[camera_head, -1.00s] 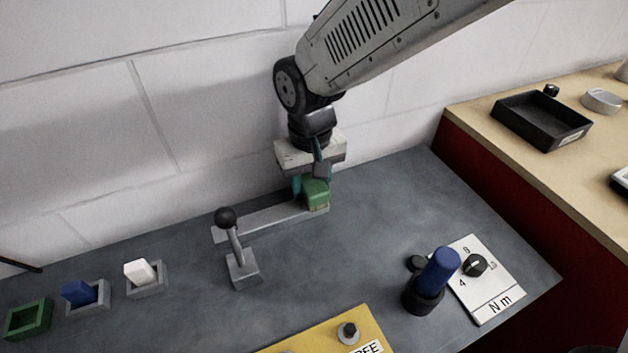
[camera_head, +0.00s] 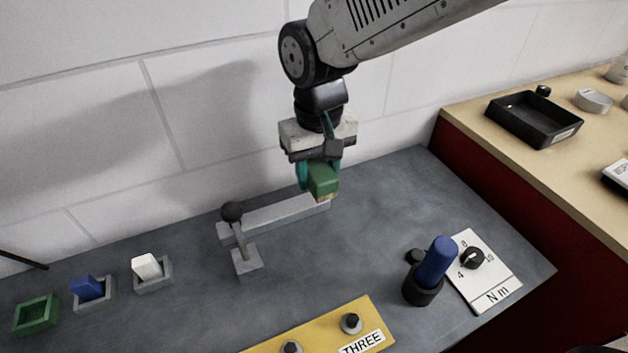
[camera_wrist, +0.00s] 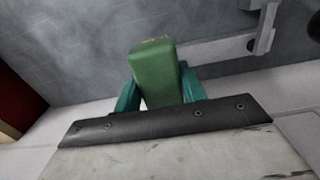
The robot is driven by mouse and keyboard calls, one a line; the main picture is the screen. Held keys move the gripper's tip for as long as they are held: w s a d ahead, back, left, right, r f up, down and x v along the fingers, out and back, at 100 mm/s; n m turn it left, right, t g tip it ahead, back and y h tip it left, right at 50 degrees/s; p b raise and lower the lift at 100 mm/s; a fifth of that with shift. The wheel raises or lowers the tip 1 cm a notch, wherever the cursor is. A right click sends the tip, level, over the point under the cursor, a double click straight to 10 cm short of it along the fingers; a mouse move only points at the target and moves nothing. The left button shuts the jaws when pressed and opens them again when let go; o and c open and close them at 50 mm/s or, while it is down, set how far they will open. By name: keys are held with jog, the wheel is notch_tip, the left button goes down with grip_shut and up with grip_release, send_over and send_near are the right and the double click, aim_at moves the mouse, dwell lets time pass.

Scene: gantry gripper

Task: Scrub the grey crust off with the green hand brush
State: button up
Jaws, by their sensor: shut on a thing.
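My gripper (camera_head: 318,176) is shut on the green hand brush (camera_head: 324,181) and holds it above the far right end of a light grey bar on the dark table. In the wrist view the green brush block (camera_wrist: 155,72) sits between my teal fingers. Its tan bristle edge shows low in the head view. I cannot make out a grey crust in either view.
The grey bar (camera_head: 280,217) lies along the wall, with a ball-topped lever (camera_head: 240,240) in front. Blue, white and empty green holders (camera_head: 36,313) stand at left. A yellow plate (camera_head: 325,335) is in front; a blue-handled tool (camera_head: 436,262) and white dial card (camera_head: 497,285) are at right.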

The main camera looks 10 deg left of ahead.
jog(key=shift+r, duration=1.35)
